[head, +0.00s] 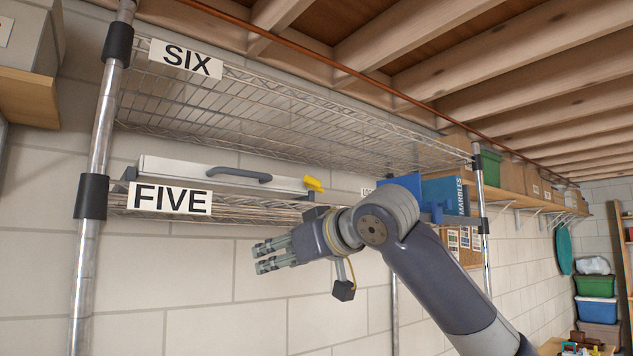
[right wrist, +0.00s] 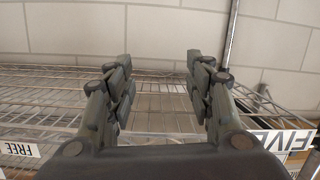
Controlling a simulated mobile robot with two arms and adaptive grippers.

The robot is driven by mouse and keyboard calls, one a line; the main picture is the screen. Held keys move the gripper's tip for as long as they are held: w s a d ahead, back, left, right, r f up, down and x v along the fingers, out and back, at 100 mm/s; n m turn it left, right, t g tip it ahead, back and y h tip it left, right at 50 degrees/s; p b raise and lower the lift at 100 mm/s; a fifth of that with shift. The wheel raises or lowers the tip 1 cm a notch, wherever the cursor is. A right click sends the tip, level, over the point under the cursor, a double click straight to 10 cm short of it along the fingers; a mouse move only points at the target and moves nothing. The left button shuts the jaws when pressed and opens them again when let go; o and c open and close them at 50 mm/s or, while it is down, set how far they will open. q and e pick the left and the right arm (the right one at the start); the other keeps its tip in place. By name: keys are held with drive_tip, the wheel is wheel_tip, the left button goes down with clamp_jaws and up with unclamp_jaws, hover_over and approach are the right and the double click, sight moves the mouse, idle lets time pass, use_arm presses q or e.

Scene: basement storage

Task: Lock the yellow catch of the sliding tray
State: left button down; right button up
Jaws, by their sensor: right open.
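The sliding tray (head: 175,172) sits on the wire shelf marked FIVE in the head view. It has a pale front and a dark grey handle (head: 240,175). The yellow catch (head: 314,184) is at the tray's right end; whether it is locked is too small to tell. My right gripper (head: 264,256) is below that shelf, lower left of the catch and apart from it, with its fingers pointing left. In the right wrist view my right gripper (right wrist: 156,72) is open and empty. I cannot make out the catch there. My left gripper is not in view.
The shelf marked SIX (head: 250,105) is above the tray. A shiny post (head: 95,165) stands at the left. A blue box (head: 445,195) is behind my right arm. Wire shelving (right wrist: 150,110) spans the right wrist view. The block wall (head: 240,290) below shelf FIVE looks clear.

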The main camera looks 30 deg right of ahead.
sight(315, 181)
drive_tip(key=s+d+r+m+t, duration=0.3)
drive_tip(key=s+d+r, duration=0.5)
drive_tip(key=s+r, duration=0.45)
drive_tip(key=w+p, duration=0.1)
drive_tip(key=w, duration=0.2)
drive_tip(key=w+r+p, duration=0.1)
drive_tip(key=w, duration=0.3)
drive_tip(key=w+p, duration=0.2)
drive_tip(key=w, duration=0.2)
drive_tip(key=shift+a+r, duration=0.3)
drive_tip(key=shift+r, duration=0.05)
drive_tip(key=shift+w+f, duration=0.15)
drive_tip(key=shift+w, duration=0.6)
drive_tip(key=c, duration=1.1)
